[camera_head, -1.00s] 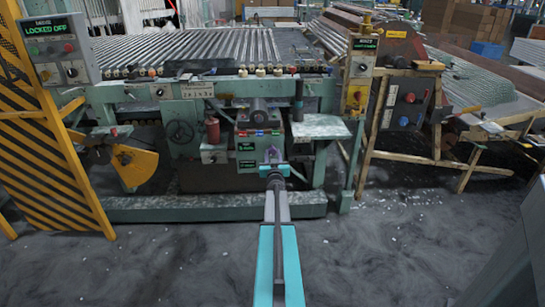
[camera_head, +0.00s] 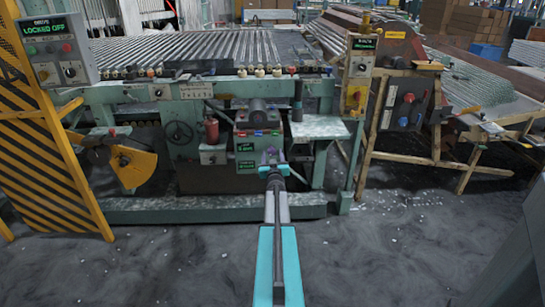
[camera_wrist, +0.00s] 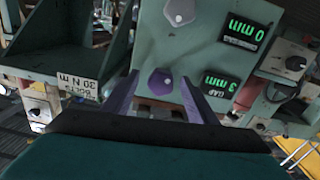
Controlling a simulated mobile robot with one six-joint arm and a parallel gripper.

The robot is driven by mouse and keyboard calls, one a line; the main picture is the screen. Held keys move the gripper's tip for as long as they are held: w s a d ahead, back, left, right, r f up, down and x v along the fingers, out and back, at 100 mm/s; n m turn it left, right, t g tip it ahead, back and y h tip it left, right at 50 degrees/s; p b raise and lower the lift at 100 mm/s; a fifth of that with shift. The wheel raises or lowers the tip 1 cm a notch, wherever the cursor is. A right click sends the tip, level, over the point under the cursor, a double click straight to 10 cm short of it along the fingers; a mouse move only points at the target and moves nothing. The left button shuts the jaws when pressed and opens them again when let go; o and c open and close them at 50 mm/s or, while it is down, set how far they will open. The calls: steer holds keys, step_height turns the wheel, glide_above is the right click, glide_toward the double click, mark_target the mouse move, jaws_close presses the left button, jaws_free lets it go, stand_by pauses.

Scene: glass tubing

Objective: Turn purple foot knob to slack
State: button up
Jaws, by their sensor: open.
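The purple knob (camera_wrist: 161,82), a faceted knob with a white dot, sits on the grey-green control box (camera_wrist: 160,45) in the wrist view. My gripper (camera_wrist: 160,78) is open, with one purple finger on each side of the knob. Gaps show between knob and fingers, and I cannot tell whether the tips reach its depth. The wrist view shows the box inverted, with green displays reading "GAP 3 mm" (camera_wrist: 222,83) and "0 mm" (camera_wrist: 246,28). In the head view my gripper (camera_head: 270,157) is at the front of the box, covering the knob.
A second, paler knob (camera_wrist: 180,12) is higher in the wrist picture. A dark-green bracket labelled "30 N m" (camera_wrist: 78,85) stands to its left. In the head view a red cylinder (camera_head: 211,131) is left of the box and a small shelf (camera_head: 318,128) is right.

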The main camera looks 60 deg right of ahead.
steer(key=shift+s+a, duration=0.1)
steer(key=shift+a, duration=0.1)
steer(key=v, duration=1.3)
stand_by(0.4)
steer(key=shift+s+a, duration=0.1)
steer(key=shift+a, duration=0.1)
stand_by(0.3)
